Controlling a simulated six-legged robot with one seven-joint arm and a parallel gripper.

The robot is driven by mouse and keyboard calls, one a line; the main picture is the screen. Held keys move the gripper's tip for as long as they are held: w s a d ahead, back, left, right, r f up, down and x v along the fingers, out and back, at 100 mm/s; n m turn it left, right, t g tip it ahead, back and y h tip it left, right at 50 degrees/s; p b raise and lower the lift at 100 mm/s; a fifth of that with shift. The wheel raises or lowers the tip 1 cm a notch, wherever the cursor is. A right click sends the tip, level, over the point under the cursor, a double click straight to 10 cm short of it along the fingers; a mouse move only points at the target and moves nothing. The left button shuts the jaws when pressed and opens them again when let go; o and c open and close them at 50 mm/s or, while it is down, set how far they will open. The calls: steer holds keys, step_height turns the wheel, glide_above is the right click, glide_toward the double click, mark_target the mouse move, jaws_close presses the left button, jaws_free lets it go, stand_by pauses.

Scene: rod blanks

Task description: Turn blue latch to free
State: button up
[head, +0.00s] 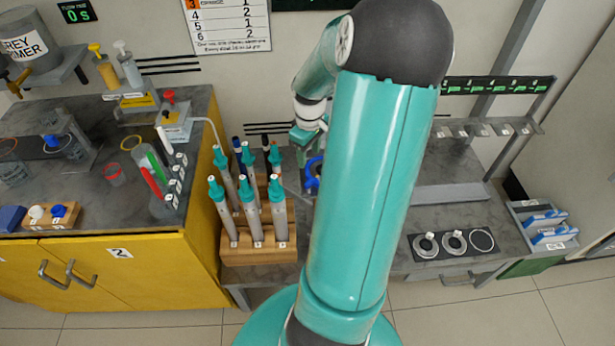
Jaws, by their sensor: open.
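A blue curved piece (311,176), which may be the blue latch, shows just left of my arm at the back of the grey bench. My arm hides its right part, so I cannot tell which way it is turned. My gripper (304,138) is above and slightly left of the blue piece. Its fingers are small and partly hidden in this view. It is open, and nothing shows between the fingers.
A wooden rack (258,246) with several grey, teal-capped tools stands left of my arm. A yellow cabinet (120,270) with cups and bottles is farther left. A black plate with round fittings (453,243) and a tray of blue-and-white packets (545,226) lie right.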

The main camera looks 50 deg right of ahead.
mark_target(308, 181)
step_height(308, 181, down, 11)
steer(key=shift+f, duration=0.2)
steer(key=c, duration=1)
steer(key=shift+m, duration=0.3)
steer(key=m, duration=0.4)
steer(key=shift+w+a, duration=0.1)
steer(key=m, duration=0.5)
steer(key=shift+m, duration=0.3)
